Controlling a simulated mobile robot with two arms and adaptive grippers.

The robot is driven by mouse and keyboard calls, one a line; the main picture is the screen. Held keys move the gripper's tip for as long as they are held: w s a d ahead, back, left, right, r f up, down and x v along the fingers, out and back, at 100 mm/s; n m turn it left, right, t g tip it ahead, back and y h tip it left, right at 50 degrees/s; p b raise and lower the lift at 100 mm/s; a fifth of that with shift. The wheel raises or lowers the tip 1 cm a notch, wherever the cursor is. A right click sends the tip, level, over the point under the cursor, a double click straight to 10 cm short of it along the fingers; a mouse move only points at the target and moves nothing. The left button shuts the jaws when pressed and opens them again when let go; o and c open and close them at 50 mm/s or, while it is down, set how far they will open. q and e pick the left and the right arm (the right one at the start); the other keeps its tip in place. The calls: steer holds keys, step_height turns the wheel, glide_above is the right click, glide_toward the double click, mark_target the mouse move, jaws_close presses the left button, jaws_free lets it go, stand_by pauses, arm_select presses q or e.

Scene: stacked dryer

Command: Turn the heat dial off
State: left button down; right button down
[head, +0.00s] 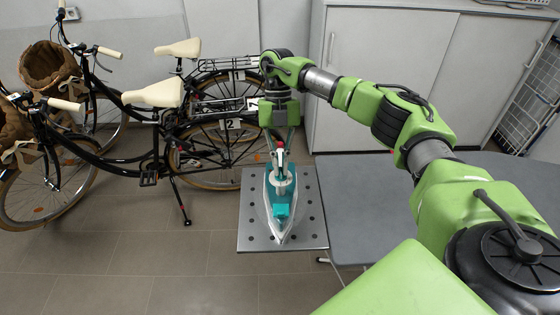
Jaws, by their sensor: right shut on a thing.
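A teal and white iron (281,205) rests on the metal rest plate (313,225) at the left end of the ironing board, its pointed tip toward me. My right gripper (280,149) reaches down from above at the far end of the iron. It is shut on a part at the iron's upper rear, where small red spots show. The fingers and wrist hide that part. I cannot make out the heat dial clearly or read its setting. My left gripper is not in view.
The grey ironing board (375,205) extends right under my right arm. Two black bicycles (155,140) stand at left and behind the iron. White cabinets (380,50) line the back, and a wire rack (535,95) stands at right. The tiled floor (130,265) at front left is clear.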

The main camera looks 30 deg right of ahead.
steer(key=shift+m, duration=0.6)
steer(key=c, duration=2.2)
jaws_free()
steer(key=v, duration=1.2)
steer(key=shift+d, duration=0.25)
steer(key=shift+f, duration=0.1)
